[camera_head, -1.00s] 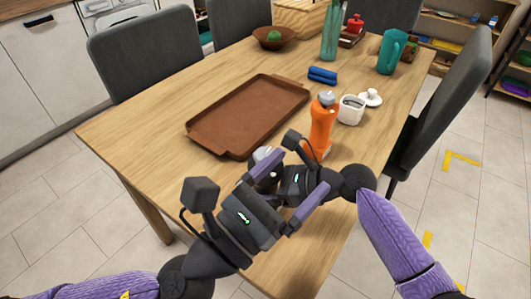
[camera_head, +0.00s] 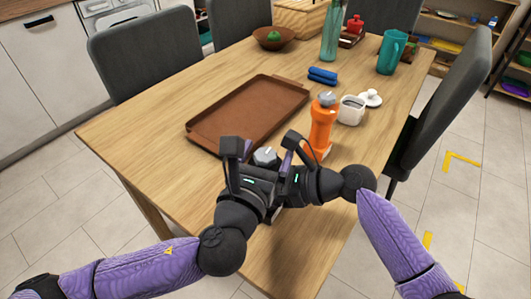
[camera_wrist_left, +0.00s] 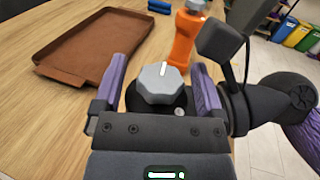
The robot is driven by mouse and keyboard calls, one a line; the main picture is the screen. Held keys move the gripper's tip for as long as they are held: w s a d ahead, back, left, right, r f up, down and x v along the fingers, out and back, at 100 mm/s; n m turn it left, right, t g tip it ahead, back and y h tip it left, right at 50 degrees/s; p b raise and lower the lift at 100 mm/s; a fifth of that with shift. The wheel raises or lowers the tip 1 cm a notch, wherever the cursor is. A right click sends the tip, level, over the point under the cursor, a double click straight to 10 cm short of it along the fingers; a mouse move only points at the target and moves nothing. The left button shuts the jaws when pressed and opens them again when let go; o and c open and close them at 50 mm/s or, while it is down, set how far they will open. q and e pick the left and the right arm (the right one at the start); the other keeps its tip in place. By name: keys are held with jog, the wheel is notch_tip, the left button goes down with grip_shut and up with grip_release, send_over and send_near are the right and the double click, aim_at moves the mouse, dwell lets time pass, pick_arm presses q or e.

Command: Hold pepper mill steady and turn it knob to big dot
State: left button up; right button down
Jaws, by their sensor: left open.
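A dark mill with a faceted grey knob (camera_head: 265,156) stands near the table's front edge. In the left wrist view the knob (camera_wrist_left: 160,84) has a white line on top pointing away from me, and a pale round spot shows on the black part below. My left gripper (camera_head: 266,159) is open, its purple fingers on either side of the knob; contact is unclear. My right gripper (camera_head: 287,172) is beside the mill's right side, its fingers and the mill's lower body mostly hidden. An orange mill (camera_head: 321,130) with a grey knob stands behind, to the right.
A brown tray (camera_head: 250,110) lies behind and left. A white sugar pot (camera_head: 350,110), its lid (camera_head: 371,97), a blue cloth-like item (camera_head: 322,75) and a teal jug (camera_head: 391,52) stand farther back. The table's left part is clear.

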pick_arm(q)
grip_shut()
dwell(0.4)
jog(key=shift+h, duration=0.3)
jog(key=m+g+h, duration=0.3)
jog(key=m+h, duration=0.1)
jog(key=h, duration=0.1)
jog(key=shift+w, duration=0.1)
jog(key=m+g+h, duration=0.5)
jog(key=g, duration=0.1)
jog(key=shift+g, duration=0.3)
jog(key=m+g, duration=0.2)
jog(key=g, duration=0.1)
jog(key=m+g+h, duration=0.1)
jog(key=m+g, duration=0.1)
jog(key=g, duration=0.1)
jog(key=shift+m+g+h, duration=0.3)
jog(key=shift+m+g, duration=0.1)
jog(key=shift+m+g+y, duration=0.25)
jog(key=shift+m+g, duration=0.8)
jog(key=shift+g, duration=0.55)
jog(key=shift+m+g+y, duration=0.25)
jog(key=shift+m+g, duration=0.8)
jog(key=shift+g, duration=0.55)
jog(key=shift+s, duration=0.2)
